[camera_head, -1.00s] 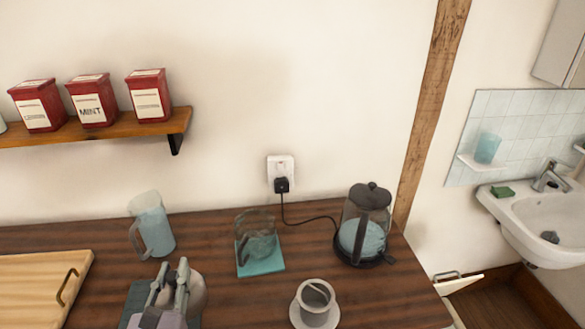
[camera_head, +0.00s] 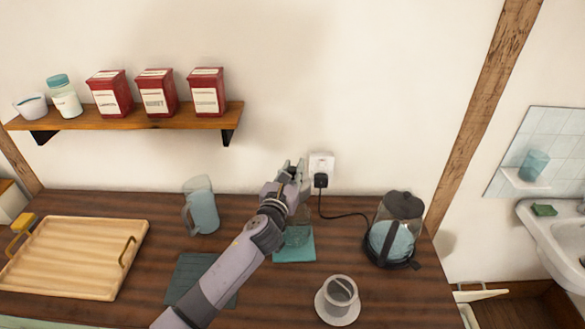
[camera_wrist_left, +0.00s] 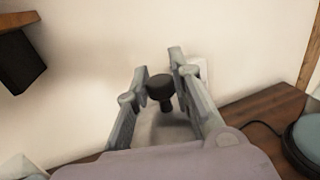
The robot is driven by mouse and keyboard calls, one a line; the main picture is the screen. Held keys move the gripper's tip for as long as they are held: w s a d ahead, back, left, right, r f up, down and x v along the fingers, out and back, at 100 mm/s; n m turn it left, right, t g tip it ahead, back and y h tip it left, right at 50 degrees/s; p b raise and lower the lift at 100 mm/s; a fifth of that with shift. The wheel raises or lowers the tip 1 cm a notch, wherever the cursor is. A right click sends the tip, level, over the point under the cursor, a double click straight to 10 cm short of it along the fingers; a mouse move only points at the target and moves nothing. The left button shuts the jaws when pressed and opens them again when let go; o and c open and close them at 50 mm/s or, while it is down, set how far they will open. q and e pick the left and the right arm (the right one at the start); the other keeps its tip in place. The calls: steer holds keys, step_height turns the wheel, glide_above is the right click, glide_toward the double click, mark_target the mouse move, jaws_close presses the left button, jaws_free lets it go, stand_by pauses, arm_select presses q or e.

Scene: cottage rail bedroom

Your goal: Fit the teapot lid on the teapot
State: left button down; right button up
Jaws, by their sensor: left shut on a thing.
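The glass teapot (camera_head: 297,236) stands on a teal mat (camera_head: 303,256) in the middle of the counter, partly hidden by my left arm. My left gripper (camera_head: 290,170) is raised above the teapot, near the wall socket. It is shut on the teapot lid, whose dark knob (camera_wrist_left: 160,88) shows between the fingers in the left wrist view. The lid's lower part is hard to make out there, and the head view does not show it clearly. I cannot tell the exact gap between lid and teapot. My right gripper is not in view.
A kettle (camera_head: 395,235) stands right of the teapot, its cord running to the socket (camera_head: 321,166). A jug (camera_head: 201,210) stands left. A cup (camera_head: 340,291) sits in front. A dark mat (camera_head: 190,277) lies bare under my arm. A wooden tray (camera_head: 75,258) lies at left.

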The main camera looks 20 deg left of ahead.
mark_target(292, 180)
arm_select(q)
steer(key=shift+r, duration=0.1)
step_height(292, 180, down, 5)
steer(key=b, duration=0.3)
steer(key=shift+r, duration=0.15)
steer(key=shift+f+b, duration=0.4)
steer(key=shift+b, duration=0.1)
steer(key=shift+f, duration=0.1)
stand_by(0.8)
steer(key=shift+f, duration=0.15)
stand_by(0.3)
steer(key=shift+f+b, duration=1.1)
steer(key=shift+f, duration=0.2)
steer(key=shift+f, duration=0.2)
